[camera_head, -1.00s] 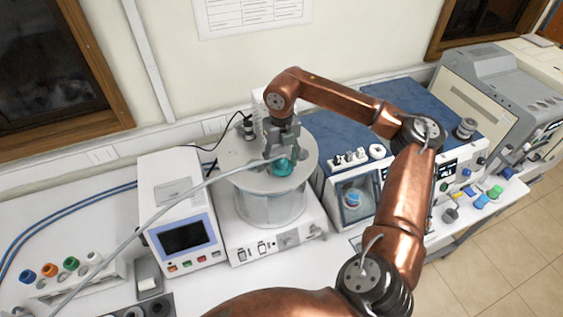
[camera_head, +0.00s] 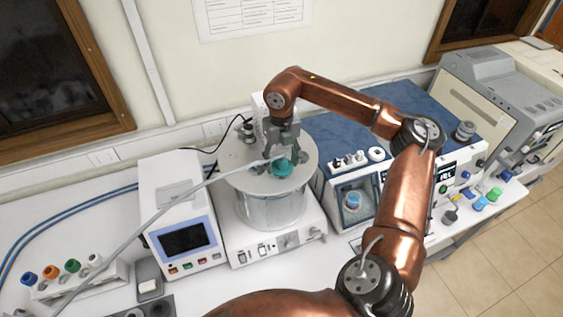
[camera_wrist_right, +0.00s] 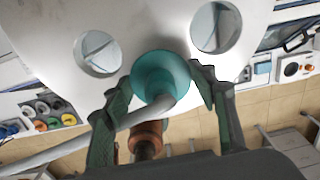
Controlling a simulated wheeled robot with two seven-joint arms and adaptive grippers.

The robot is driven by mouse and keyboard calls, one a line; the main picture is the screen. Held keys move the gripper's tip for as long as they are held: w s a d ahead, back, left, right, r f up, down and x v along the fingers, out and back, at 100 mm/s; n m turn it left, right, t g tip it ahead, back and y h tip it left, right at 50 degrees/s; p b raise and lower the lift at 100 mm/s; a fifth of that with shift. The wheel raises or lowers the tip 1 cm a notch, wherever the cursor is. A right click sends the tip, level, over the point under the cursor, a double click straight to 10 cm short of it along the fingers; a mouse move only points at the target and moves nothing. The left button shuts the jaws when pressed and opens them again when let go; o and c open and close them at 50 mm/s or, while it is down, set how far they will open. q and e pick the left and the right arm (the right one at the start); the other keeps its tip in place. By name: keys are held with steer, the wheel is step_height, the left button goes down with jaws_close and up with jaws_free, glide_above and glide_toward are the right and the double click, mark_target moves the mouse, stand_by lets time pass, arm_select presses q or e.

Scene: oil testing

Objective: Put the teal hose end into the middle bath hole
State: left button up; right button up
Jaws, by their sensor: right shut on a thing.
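The teal hose end (camera_head: 283,167) is at the round lid of the bath (camera_head: 243,178), held by my right gripper (camera_head: 282,147). In the right wrist view the teal end (camera_wrist_right: 160,76) sits between the two fingers of my right gripper (camera_wrist_right: 162,88), which is shut on it. The grey hose (camera_head: 150,218) runs from it down to the left. Two open holes show in the lid (camera_wrist_right: 155,22), one on each side of the teal end. The lid directly under the teal end is hidden, so I cannot tell how deep it sits. My left gripper is not in view.
A white box with a dark screen (camera_head: 185,240) stands left of the bath. A blue-topped instrument (camera_head: 330,135) stands close on the right. A rack with coloured caps (camera_head: 88,283) is at the left front. A cabled fitting (camera_head: 247,130) stands on the lid.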

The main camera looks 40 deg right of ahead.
steer(key=shift+f+b, duration=0.4)
steer(key=shift+f, duration=0.2)
stand_by(0.9)
steer(key=shift+r+p, duration=0.35)
steer(key=shift+r, duration=0.25)
steer(key=shift+f+b, duration=0.55)
steer(key=shift+f, duration=0.25)
stand_by(0.8)
steer(key=o, duration=0.9)
steer(key=shift+r+p, duration=3.7)
steer(key=shift+r, duration=1.85)
